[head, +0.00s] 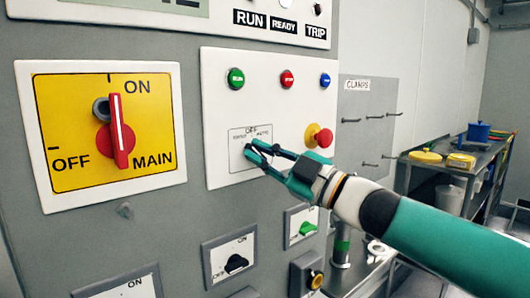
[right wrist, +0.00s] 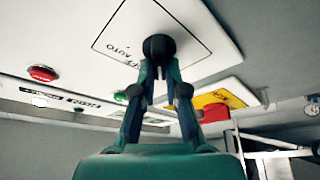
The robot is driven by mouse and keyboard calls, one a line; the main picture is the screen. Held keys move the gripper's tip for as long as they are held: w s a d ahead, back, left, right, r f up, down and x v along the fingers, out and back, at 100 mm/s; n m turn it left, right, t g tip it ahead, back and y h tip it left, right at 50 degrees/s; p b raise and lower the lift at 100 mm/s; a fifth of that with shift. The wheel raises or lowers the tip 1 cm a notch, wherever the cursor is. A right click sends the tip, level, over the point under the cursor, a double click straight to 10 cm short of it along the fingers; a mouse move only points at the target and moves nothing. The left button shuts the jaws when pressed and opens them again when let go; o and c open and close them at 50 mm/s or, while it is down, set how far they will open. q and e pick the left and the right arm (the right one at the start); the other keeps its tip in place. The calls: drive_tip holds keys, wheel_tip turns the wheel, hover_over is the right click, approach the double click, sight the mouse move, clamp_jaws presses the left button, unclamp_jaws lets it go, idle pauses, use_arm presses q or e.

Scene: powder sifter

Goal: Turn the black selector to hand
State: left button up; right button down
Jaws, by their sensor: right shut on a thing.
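The black selector (right wrist: 158,46) is a round dark knob on a white panel (head: 216,75), inside a thin-outlined label square. In the right wrist view it sits between the fingertips of my right gripper (right wrist: 159,76), which is shut on it. In the head view the fingertips of my right gripper (head: 251,149) are at the label square and hide most of the selector. OFF is readable at the top of the label; the smaller side words are hard to read there. The right wrist view shows AUTO beside the knob. The selector's pointing direction is hidden. My left gripper is not in view.
A red and yellow stop knob (head: 319,136) is just right of the gripper. Green (head: 236,78), red (head: 286,79) and blue (head: 325,80) buttons are above. A red main switch (head: 117,133) is left. Black (head: 236,263) and green (head: 307,229) switches are below.

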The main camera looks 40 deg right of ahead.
drive_tip(key=shift+w+f, duration=0.1)
drive_tip(key=shift+f, duration=0.1)
drive_tip(key=c, duration=1.2)
unclamp_jaws()
drive_tip(key=shift+r, duration=0.1)
drive_tip(key=v, duration=1.2)
drive_tip(key=shift+d, duration=0.1)
